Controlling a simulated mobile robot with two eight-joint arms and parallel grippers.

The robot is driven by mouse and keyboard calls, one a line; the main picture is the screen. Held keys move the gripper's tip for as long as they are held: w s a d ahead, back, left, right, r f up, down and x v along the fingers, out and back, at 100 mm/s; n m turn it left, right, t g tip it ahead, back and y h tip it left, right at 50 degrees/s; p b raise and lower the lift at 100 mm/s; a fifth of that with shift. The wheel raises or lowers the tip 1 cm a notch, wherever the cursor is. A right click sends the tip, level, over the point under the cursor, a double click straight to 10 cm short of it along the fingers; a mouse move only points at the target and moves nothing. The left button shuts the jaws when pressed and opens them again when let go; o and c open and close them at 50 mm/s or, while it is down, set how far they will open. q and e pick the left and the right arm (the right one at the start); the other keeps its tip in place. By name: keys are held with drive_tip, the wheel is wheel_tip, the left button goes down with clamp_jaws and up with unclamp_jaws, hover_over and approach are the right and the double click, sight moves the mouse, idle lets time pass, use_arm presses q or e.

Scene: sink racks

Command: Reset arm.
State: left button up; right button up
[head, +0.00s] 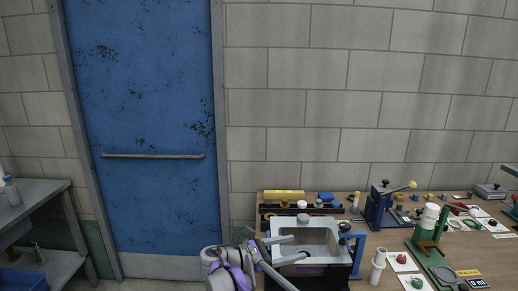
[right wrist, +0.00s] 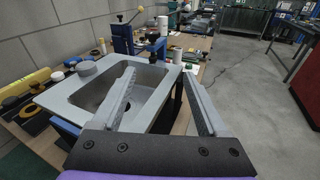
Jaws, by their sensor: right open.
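My right gripper (head: 298,247) reaches in from the bottom of the head view, purple and grey, over the left side of a light grey sink (head: 325,221). Its two fingers are spread with nothing between them. In the right wrist view the open fingers (right wrist: 160,70) point out across the sink (right wrist: 58,98), and the basin with its dark drain shows partly between and beside them. My left gripper is not in view.
A grey round piece (head: 302,218) sits at the sink's back edge. A blue lever press (head: 378,208) and a green press (head: 428,238) stand to the right on a cluttered bench. A blue door (head: 150,110) and a metal shelf (head: 35,207) are at left.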

drive_tip(key=s+d+f+m+g+y+p, duration=0.1)
drive_tip(key=s+d+f+m+y, duration=0.1)
drive_tip(key=s+d+m+y, duration=0.45)
drive_tip(key=s+d+f+m+g+y+p, duration=0.1)
drive_tip(key=s+d+f+m+y, duration=0.15)
drive_tip(key=s+d, duration=0.65)
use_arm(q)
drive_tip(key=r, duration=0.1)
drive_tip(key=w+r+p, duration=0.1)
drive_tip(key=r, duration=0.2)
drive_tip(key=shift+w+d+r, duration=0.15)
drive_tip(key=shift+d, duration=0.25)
use_arm(e)
drive_tip(key=s+a+f+m+y, duration=0.3)
drive_tip(key=s+m, duration=0.3)
drive_tip(key=s, duration=0.3)
drive_tip(key=s+a+f+m+t+y, duration=0.1)
drive_tip(key=s+a+f+m+y, duration=0.2)
drive_tip(key=s+m, duration=0.3)
drive_tip(key=s+f, duration=0.1)
drive_tip(key=s, duration=0.3)
drive_tip(key=shift+s+y, duration=0.3)
